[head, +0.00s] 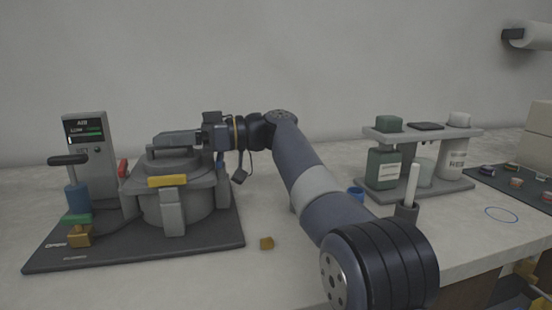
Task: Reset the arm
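My arm reaches across the table from the lower right toward the mounting press (180,207) on the left. My gripper (160,138) is at the far end of the arm, level over the press's round grey top. Its fingers point left, and at this size I cannot tell whether they are open, shut or touching the lid. The press has a yellow bar (168,181) on its front and stands on a dark base plate (110,256).
A control box (88,135) with a lit screen and a dark-handled lever (68,160) stand left of the press. A grey rack (450,187) with a green bottle (383,168) stands right of my arm. A dark mat (500,183) holds several small pieces.

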